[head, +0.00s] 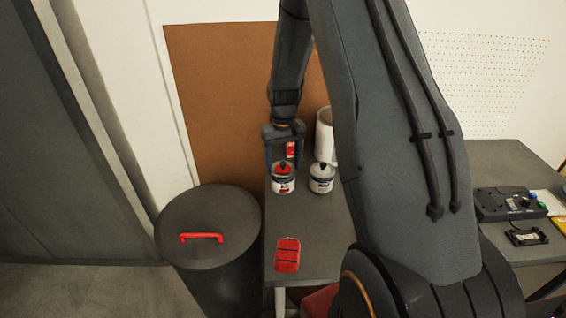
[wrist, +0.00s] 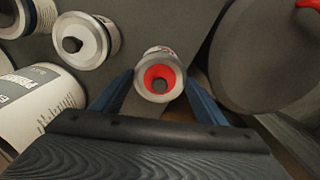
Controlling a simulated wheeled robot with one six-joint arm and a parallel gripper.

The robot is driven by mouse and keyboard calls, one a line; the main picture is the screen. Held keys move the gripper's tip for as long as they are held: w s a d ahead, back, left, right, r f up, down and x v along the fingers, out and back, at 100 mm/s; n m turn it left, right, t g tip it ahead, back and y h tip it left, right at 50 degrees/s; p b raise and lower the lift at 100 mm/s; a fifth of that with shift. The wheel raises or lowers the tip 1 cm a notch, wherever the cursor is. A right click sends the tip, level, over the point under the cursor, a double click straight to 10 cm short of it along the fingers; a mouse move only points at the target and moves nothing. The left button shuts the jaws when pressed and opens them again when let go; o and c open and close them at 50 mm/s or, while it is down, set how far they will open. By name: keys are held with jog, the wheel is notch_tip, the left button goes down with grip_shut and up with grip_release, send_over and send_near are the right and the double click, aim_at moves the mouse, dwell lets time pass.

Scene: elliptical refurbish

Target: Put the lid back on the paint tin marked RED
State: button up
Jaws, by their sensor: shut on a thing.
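A small white paint tin with a red top (head: 284,187) stands near the middle of the dark bench. The wrist view shows this tin (wrist: 148,93) from above, with a red ring around a dark grey centre inside a pale rim. My gripper (head: 284,168) points down over it. Its blue fingers (wrist: 159,82) lie on either side and are shut on the tin near its rim. I cannot tell whether they grip the lid or the tin body. Its marking is too small to read. A second tin (head: 321,185), with a pale top and dark centre, stands to its right.
A white cylinder labelled as primer (wrist: 38,100) stands behind the second tin. A lidded grey bin (head: 208,215) with a red handle adjoins the bench at left. A red striped block (head: 287,255) lies nearer me. Electronics (head: 508,203) are on the right bench.

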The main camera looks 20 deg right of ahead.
dwell(0.9)
jog(key=o, duration=1.4)
jog(key=shift+r+p, duration=2.25)
jog(key=shift+r, duration=1.25)
jog(key=shift+c, duration=0.4)
grip_shut()
jog(key=shift+f, duration=0.25)
